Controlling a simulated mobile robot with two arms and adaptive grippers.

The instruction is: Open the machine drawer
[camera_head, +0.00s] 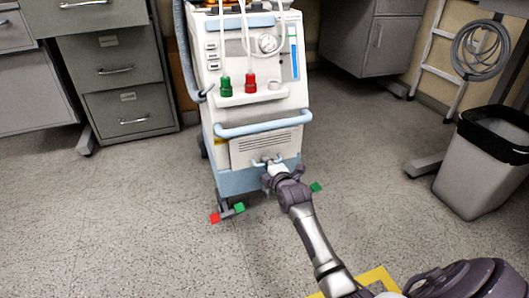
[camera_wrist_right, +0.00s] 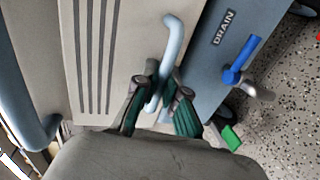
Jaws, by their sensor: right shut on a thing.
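The machine (camera_head: 256,85) is a pale wheeled cabinet with a gauge, red and green bottles and a blue front rail. Its drawer (camera_head: 268,148) is a light grey panel with vent slots at the bottom front, and it looks flush with the body. The drawer handle (camera_wrist_right: 169,62) is a pale blue bar. My right gripper (camera_head: 268,168) is at the handle; in the right wrist view its green-padded fingers (camera_wrist_right: 160,103) are on both sides of the bar and shut on it. My left gripper is not in view.
A blue valve lever (camera_wrist_right: 241,59) sits beside the DRAIN label (camera_wrist_right: 223,27). The blue rail (camera_head: 262,123) crosses above the drawer. A grey bin (camera_head: 480,165) stands at the right, filing cabinets (camera_head: 118,75) at the left. The floor (camera_head: 150,220) before the machine is mostly clear.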

